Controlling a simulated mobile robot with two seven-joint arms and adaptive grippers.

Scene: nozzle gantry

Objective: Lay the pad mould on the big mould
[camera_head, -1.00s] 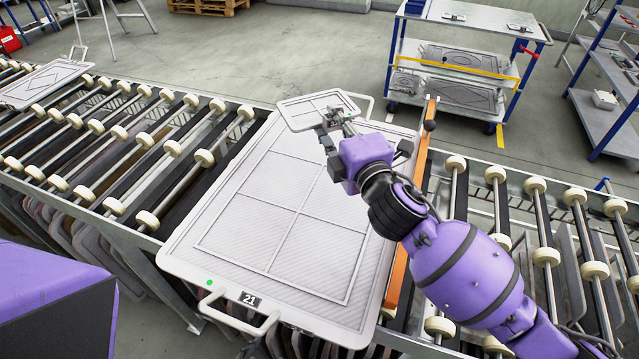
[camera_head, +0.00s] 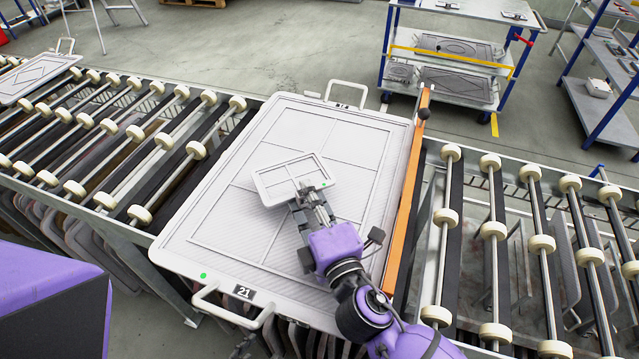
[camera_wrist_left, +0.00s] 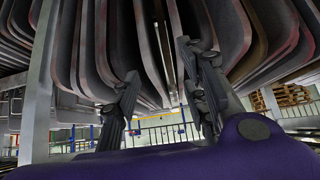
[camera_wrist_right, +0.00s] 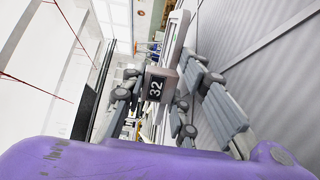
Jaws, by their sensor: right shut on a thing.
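The pad mould (camera_head: 268,186), a small light-grey framed plate with a cross of lines, is over the middle of the big mould (camera_head: 225,240). My right gripper (camera_head: 308,193) is shut on its near edge. In the right wrist view, a tab labelled 32 (camera_wrist_right: 158,86) sits between the fingers, with the pad mould seen edge-on beside the ribbed big mould. I cannot tell whether the two touch. The big mould lies flat on the conveyor, with a label 21 and a green dot at its near edge. My left gripper (camera_wrist_left: 160,62) is open and empty below hanging plates.
An orange bar (camera_head: 408,195) with a dark knob runs along the big mould's right edge. Roller tracks (camera_head: 545,250) extend on both sides. Several plates (camera_wrist_left: 235,35) hang under the conveyor around the left gripper. A blue-and-white cart (camera_head: 450,65) with moulds stands behind.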

